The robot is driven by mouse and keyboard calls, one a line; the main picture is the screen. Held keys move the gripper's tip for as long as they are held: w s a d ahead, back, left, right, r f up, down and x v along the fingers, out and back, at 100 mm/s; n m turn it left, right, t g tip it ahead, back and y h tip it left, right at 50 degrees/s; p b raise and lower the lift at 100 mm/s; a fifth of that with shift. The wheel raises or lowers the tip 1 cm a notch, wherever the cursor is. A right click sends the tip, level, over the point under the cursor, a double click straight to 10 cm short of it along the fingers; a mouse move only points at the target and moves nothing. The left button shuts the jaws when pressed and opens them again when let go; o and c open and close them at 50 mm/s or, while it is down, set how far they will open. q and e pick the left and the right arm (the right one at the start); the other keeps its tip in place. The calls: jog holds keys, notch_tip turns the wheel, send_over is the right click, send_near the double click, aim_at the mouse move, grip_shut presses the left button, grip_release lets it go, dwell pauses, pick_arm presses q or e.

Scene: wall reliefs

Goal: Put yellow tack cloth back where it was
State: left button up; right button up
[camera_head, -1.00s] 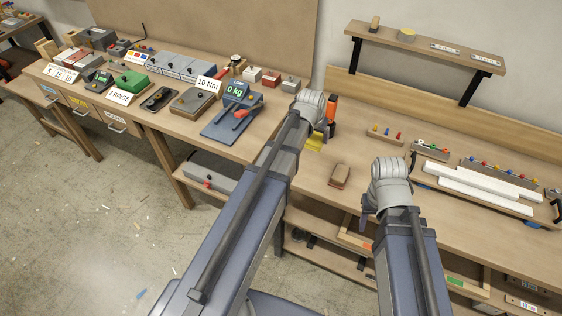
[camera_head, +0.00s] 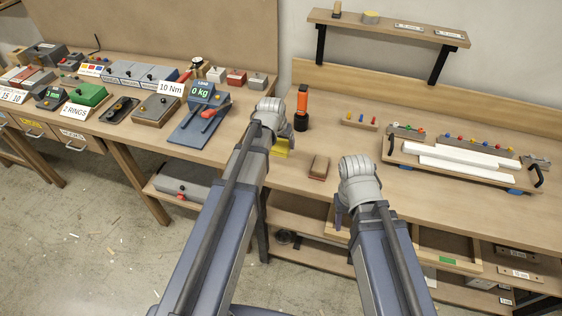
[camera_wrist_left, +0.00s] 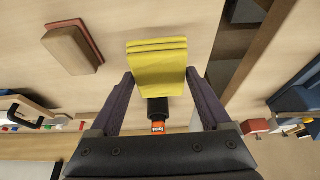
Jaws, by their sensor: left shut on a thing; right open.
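The yellow tack cloth (camera_head: 281,146) is a folded, layered pad. It shows below my left wrist in the head view and between the fingertips in the left wrist view (camera_wrist_left: 157,65). My left gripper (camera_wrist_left: 160,80) is shut on it; in the head view my own wrist hides most of this hand. Whether the cloth touches the bench top I cannot tell. My right gripper (camera_head: 340,213) is open and mostly hidden under its wrist, near the bench's front edge. Its jaws look empty.
A brown sanding block (camera_head: 319,167) lies right of the cloth. An orange and black torch (camera_head: 302,108) stands behind it. A tray (camera_head: 402,156) with white strips is at the right. A load scale (camera_head: 200,115) stands on the left bench. A wall shelf (camera_head: 385,27) hangs above.

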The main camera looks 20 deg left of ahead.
aim_at(282, 160)
pick_arm(q)
jog(key=shift+f+b, duration=2.7)
jog(key=shift+f, duration=0.7)
jog(key=shift+f, duration=0.2)
jog(key=o, duration=1)
jog(key=shift+r, duration=0.15)
